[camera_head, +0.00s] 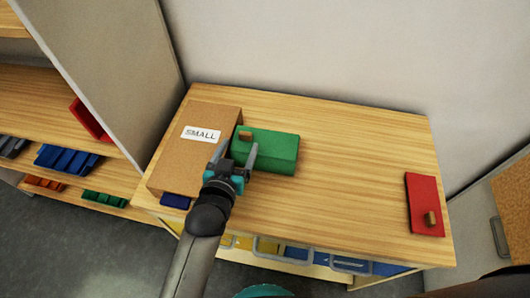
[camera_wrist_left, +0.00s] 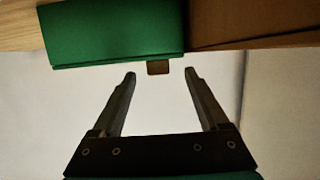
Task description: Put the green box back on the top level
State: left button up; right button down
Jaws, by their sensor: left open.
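The green box (camera_head: 274,148) lies on the wooden top of the cabinet, just right of a cardboard box labelled SMALL (camera_head: 168,152). A small brown knob (camera_head: 245,135) shows at its left end. My left gripper (camera_head: 239,148) is open and empty, at the near left end of the green box. In the left wrist view, the green box (camera_wrist_left: 112,30) is beyond the fingertips, and the brown knob (camera_wrist_left: 158,68) shows just ahead of the gap between the fingers (camera_wrist_left: 160,76). No contact shows. My right gripper is not in view.
A red panel with a wooden knob (camera_head: 423,200) lies at the right end of the top. The middle of the top (camera_head: 350,170) is clear. A shelf with coloured bins (camera_head: 68,158) stands at left. A grey wall (camera_head: 320,50) runs behind.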

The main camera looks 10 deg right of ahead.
aim_at(245, 134)
pick_arm(q)
jog(key=shift+r+b+x, duration=0.15)
jog(key=shift+r+x, duration=0.05)
jog(key=shift+x, duration=1.15)
jog(key=shift+r+b+x, duration=0.15)
jog(key=shift+r+x, duration=0.05)
jog(key=shift+x, duration=1.15)
jog(key=shift+d, duration=0.2)
jog(key=shift+c, duration=0.2)
grip_shut()
jog(key=shift+w+r, duration=0.1)
jog(key=shift+r, duration=0.05)
